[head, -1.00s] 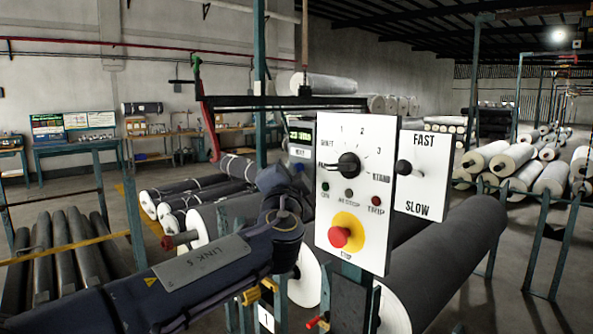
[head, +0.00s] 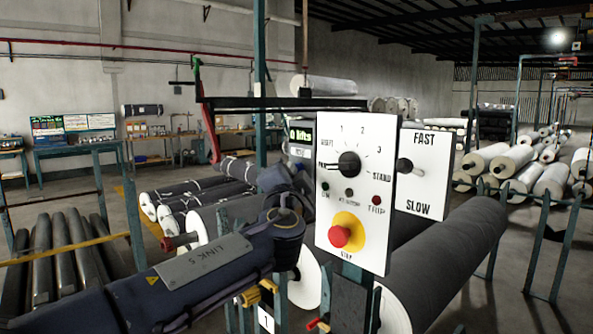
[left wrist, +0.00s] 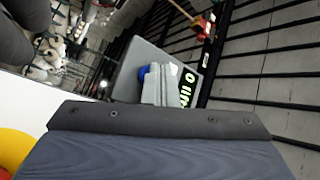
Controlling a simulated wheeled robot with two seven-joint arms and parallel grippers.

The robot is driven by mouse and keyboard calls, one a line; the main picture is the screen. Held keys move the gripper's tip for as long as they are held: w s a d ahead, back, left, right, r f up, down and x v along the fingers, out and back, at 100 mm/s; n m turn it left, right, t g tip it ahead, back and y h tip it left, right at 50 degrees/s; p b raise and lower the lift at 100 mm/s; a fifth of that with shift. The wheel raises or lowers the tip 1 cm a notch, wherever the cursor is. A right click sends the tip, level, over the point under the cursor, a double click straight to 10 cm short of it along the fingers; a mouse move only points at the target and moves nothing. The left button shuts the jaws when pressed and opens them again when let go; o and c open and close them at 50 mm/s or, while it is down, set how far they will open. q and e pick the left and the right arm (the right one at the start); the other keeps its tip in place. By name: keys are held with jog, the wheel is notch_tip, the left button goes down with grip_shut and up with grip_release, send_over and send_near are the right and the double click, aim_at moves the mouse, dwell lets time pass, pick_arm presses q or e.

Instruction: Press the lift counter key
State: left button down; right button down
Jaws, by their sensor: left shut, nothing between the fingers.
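The lift counter (head: 300,135) is a dark box behind the left edge of the white control panel. Its lit green display reads 0 lifts. In the left wrist view the grey counter box (left wrist: 128,75) shows with its display (left wrist: 187,88). A blue spot, probably the key (left wrist: 144,73), shows beside my fingertips and is partly covered. My left gripper (left wrist: 158,82) is shut and empty, with its fingertips at the counter's face; I cannot tell whether they touch. My right gripper is not in view.
The white control panel (head: 376,220) with a black dial (head: 349,164) and red stop button (head: 340,236) stands close to the right of my wrist. A FAST/SLOW lever plate (head: 424,188) is beside it. Large grey rolls (head: 450,262) lie behind. A red-armed frame stands behind the counter.

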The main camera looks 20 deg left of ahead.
pick_arm(q)
jog(key=shift+s+a+b, duration=0.2)
jog(key=shift+s+b, duration=0.15)
jog(key=shift+s, duration=0.35)
jog(key=s, duration=0.1)
jog(key=s+a+b, duration=0.1)
jog(key=s, duration=0.1)
jog(key=s+a+b, duration=0.1)
jog(key=shift+s, duration=0.3)
jog(key=shift+f, duration=0.1)
dwell(0.5)
